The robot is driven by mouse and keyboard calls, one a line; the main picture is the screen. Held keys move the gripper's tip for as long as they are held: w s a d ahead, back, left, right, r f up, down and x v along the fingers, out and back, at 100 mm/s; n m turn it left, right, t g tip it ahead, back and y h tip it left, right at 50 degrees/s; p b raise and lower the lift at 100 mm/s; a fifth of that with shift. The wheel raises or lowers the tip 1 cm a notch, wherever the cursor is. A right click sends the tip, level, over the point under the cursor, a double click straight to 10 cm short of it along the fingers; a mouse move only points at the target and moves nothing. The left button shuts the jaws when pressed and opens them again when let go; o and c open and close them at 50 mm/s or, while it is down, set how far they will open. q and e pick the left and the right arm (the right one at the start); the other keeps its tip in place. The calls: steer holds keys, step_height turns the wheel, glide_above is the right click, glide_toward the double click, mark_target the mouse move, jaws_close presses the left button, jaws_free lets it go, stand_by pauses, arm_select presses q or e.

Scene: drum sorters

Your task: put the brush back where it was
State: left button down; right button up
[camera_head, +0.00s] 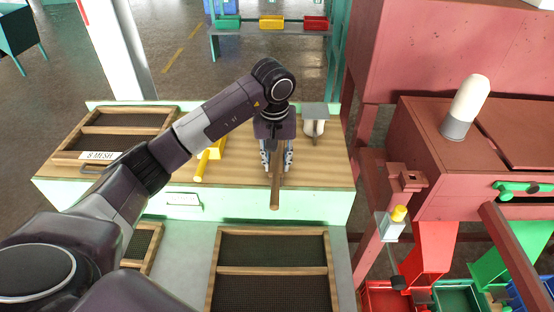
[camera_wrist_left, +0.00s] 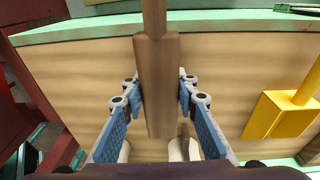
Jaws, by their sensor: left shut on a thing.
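My left gripper (camera_head: 276,164) is over the wooden top of the bench, its fingers pointing down. It is shut on the brush (camera_head: 275,194), a brown wooden piece whose handle points toward the front edge of the bench. In the left wrist view the brush (camera_wrist_left: 156,85) lies between the blue finger pads of the left gripper (camera_wrist_left: 160,108), and its thinner handle runs up to the top of the picture. I cannot see bristles, nor tell whether the brush touches the bench top. My right gripper is not in view.
A yellow tool (camera_head: 203,162) lies left of the gripper. A white object (camera_head: 314,128) under a grey plate (camera_head: 315,109) is close on the right. A wood-framed sieve labelled 8 MESH (camera_head: 128,117) lies at the left. Red machinery (camera_head: 440,150) stands to the right.

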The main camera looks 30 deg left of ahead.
arm_select(q)
steer(key=shift+f, duration=0.1)
steer(key=c, duration=1.5)
jaws_free()
steer(key=shift+r, duration=0.2)
steer(key=shift+r+b, duration=0.3)
steer(key=r, duration=0.3)
steer(key=r+b, duration=0.1)
steer(key=r, duration=0.2)
steer(key=s+r+b, duration=0.1)
steer(key=r, duration=0.2)
steer(key=shift+s+d+r, duration=0.1)
steer(key=shift+d+r, duration=0.1)
steer(key=shift+s+r, duration=0.15)
steer(key=shift+r, duration=0.7)
